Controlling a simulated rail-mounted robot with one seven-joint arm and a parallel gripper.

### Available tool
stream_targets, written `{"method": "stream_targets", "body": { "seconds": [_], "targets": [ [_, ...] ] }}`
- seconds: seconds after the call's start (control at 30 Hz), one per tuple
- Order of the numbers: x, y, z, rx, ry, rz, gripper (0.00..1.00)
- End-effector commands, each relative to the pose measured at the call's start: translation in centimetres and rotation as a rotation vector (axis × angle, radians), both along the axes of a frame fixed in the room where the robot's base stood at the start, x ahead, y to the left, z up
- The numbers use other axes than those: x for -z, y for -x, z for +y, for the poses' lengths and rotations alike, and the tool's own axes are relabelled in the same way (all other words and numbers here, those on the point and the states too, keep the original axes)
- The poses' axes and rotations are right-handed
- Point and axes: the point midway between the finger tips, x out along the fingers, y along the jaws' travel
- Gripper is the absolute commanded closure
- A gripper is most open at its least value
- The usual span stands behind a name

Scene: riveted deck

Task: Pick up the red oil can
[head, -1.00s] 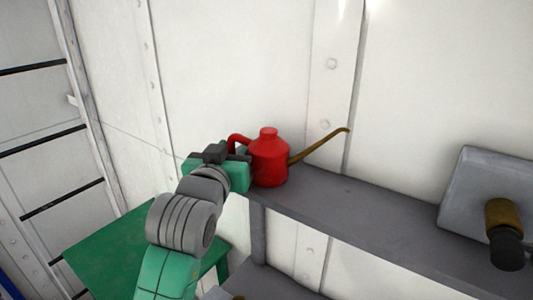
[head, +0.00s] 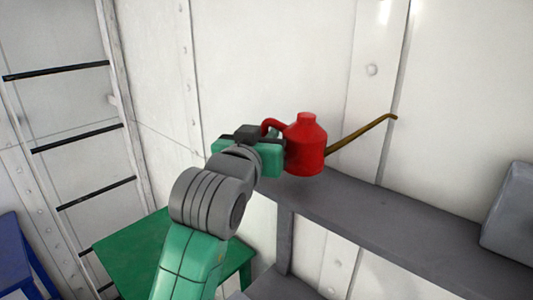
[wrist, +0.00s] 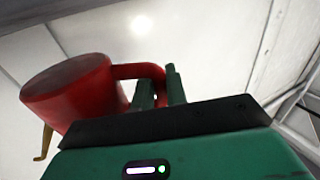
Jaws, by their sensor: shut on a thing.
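The red oil can (head: 305,147) has a thin brass spout pointing up to the right and a loop handle on its left. It is upright in the head view and held a little above the grey shelf (head: 370,212). My gripper (head: 277,148) is shut on the handle, at the can's left side. In the wrist view the can (wrist: 68,95) is at the left, and the fingers (wrist: 160,92) are at its red handle. The fingertips are mostly hidden in the head view.
A grey box (head: 512,215) stands on the shelf's right part, cut off by the picture's edge. A green table (head: 125,245) is lower left, with a blue piece (head: 18,255) at the far left. The white riveted wall is close behind the can. The shelf between can and box is clear.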

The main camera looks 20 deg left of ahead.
Motion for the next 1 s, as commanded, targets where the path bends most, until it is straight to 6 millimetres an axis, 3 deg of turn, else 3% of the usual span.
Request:
{"method": "stream_targets", "body": {
  "seconds": [0.5, 0.7, 0.97, 1.0],
  "targets": [
    [-0.7, 12.0, -5.0, 0.001, 0.000, -0.002, 1.00],
    [-1.0, 13.9, -5.8, 0.000, 0.002, 0.001, 1.00],
    [-1.1, 14.1, -5.9, -0.001, 0.002, 0.002, 1.00],
    [-1.1, 14.1, -5.9, -0.001, 0.002, 0.002, 0.88]
  ]
}}
